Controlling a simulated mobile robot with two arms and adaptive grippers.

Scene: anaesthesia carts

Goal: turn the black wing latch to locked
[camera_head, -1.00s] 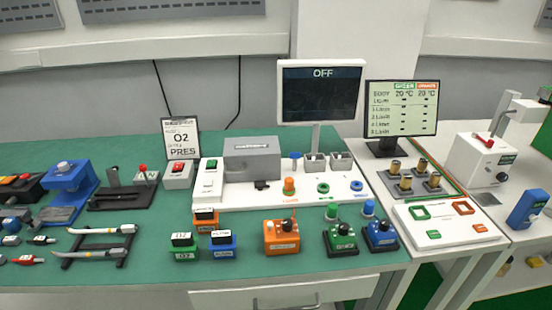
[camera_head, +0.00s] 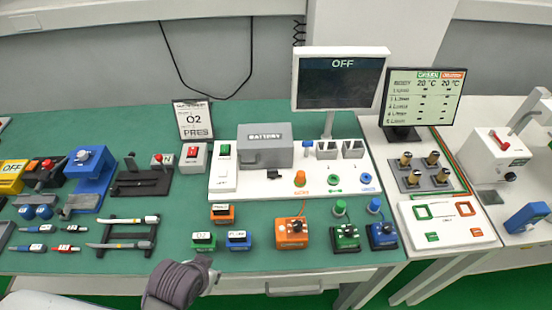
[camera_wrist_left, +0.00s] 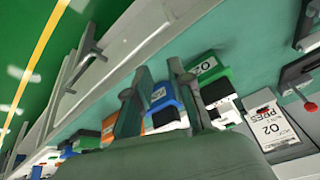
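The black wing latch (camera_head: 260,176) appears as a small dark piece at the front of the grey battery box (camera_head: 265,150), on the white panel. It is too small to read its turn position. My left gripper (camera_head: 208,270) is low in the head view, well in front of the box and near the table's front edge. In the left wrist view its two fingers (camera_wrist_left: 155,92) are apart, with nothing clearly held between them. The latch cannot be made out in that view. My right gripper is not in view.
Small green (camera_head: 203,241), blue (camera_head: 238,240) and orange (camera_head: 222,214) blocks stand between my left gripper and the panel. An orange knob box (camera_head: 291,234) is to their right. A screen reading OFF (camera_head: 340,80) stands behind the panel.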

